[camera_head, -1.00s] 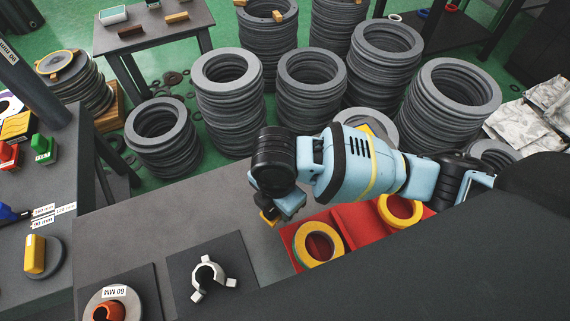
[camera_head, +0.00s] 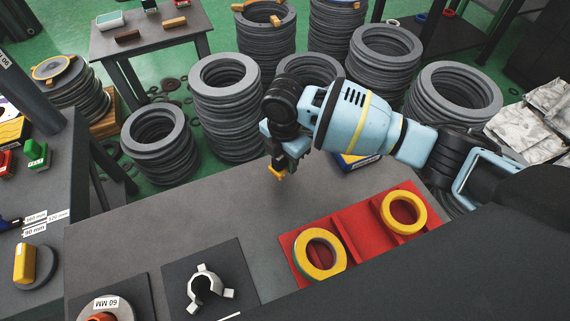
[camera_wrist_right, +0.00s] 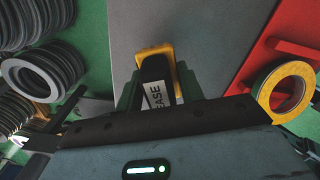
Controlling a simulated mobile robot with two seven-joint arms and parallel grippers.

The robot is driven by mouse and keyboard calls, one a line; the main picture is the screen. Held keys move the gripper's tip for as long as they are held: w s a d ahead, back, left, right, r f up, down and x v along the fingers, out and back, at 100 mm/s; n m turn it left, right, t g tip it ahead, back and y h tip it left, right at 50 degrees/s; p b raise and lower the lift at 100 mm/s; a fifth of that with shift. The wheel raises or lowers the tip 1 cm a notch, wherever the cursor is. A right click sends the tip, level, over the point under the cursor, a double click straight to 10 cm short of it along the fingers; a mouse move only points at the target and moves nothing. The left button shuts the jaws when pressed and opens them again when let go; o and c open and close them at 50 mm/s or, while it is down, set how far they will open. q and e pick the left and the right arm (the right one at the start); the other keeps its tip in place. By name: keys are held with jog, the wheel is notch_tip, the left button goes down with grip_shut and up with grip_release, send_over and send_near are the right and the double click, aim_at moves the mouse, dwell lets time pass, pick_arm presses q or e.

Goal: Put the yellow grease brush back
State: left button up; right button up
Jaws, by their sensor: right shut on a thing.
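The yellow grease brush (camera_head: 277,173) is in my right gripper (camera_head: 283,165). In the head view only its yellow end shows below the fingers, above the far edge of the grey table. In the right wrist view the brush (camera_wrist_right: 153,53) shows a yellow end and a dark part with a white label reading "ASE". The right gripper's fingers (camera_wrist_right: 158,92) are shut on it there, one on each side. The rest of the brush is hidden by the gripper. My left gripper is not in view.
A red tray (camera_head: 343,217) with two yellow rings lies at the table's right. A white clamp-like part (camera_head: 206,283) sits on a dark mat. A blue-and-yellow item (camera_head: 352,160) is partly behind my arm. Stacked grey flanges (camera_head: 225,105) stand beyond. The table's middle (camera_head: 190,210) is clear.

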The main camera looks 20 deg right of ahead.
aim_at(285, 166)
notch_tip(285, 166, down, 3)
jog(key=shift+w+d+f+b, duration=0.1)
jog(key=shift+w+f+b, duration=0.1)
jog(key=shift+b, duration=0.2)
jog(key=shift+f, duration=0.2)
jog(key=o, duration=1)
jog(key=shift+c, duration=0.2)
notch_tip(285, 166, up, 11)
jog(key=shift+f+p, duration=0.1)
jog(key=shift+p, duration=0.95)
jog(key=shift+r, duration=0.75)
